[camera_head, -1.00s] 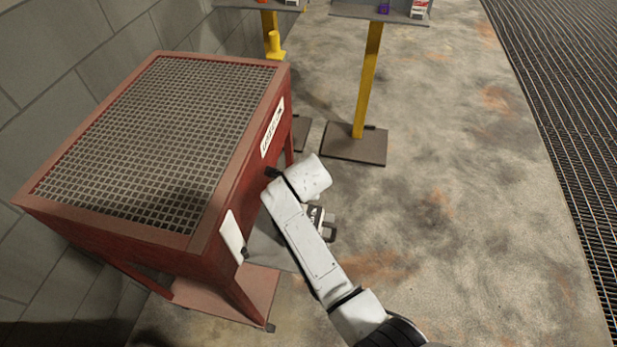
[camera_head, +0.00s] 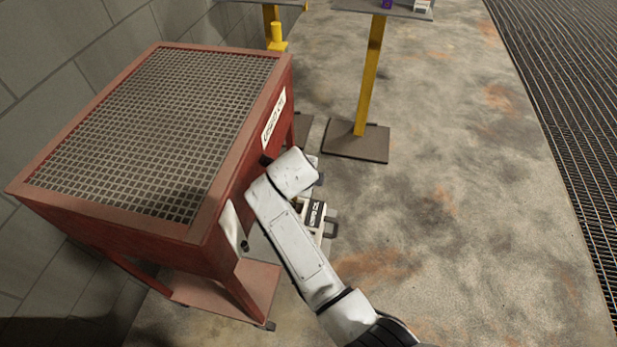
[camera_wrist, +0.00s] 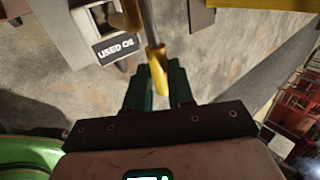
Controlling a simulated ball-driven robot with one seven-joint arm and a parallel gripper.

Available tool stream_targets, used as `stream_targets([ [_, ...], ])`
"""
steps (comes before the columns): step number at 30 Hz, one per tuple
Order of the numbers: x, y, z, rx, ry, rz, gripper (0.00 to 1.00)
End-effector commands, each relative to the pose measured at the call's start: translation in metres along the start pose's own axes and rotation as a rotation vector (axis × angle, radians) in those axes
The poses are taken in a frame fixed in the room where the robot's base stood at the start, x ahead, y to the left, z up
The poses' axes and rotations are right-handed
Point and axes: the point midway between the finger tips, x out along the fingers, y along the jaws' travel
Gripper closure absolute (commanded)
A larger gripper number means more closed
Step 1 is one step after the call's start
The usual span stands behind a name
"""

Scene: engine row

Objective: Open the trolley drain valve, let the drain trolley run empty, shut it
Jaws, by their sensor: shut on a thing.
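The drain trolley (camera_head: 195,234) is a red box on legs with a grid top, at the left of the head view. In the wrist view, a metal lever with a yellow grip (camera_wrist: 155,68), which looks like the drain valve handle, comes down between the green fingers of my gripper (camera_wrist: 157,78). The gripper is shut on this yellow grip. In the head view my arm's end is close by the trolley's right side and hides the gripper and the valve. I cannot see whether oil is flowing.
A pale container with a black "USED OIL" label (camera_wrist: 115,48) is on the floor beside the trolley; it also shows beside my arm in the head view (camera_head: 316,217). A yellow-post stand (camera_head: 369,80) stands behind. Floor to the right is clear up to a grating (camera_head: 570,90).

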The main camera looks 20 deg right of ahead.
Motion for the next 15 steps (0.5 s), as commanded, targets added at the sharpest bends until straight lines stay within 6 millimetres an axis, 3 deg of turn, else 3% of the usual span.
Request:
stream_targets([
  [8,0.0005,0.0013,-0.0006,0.001,0.002,0.003,0.52],
  [15,-0.0001,0.0009,-0.0001,0.0,0.001,0.002,0.52],
])
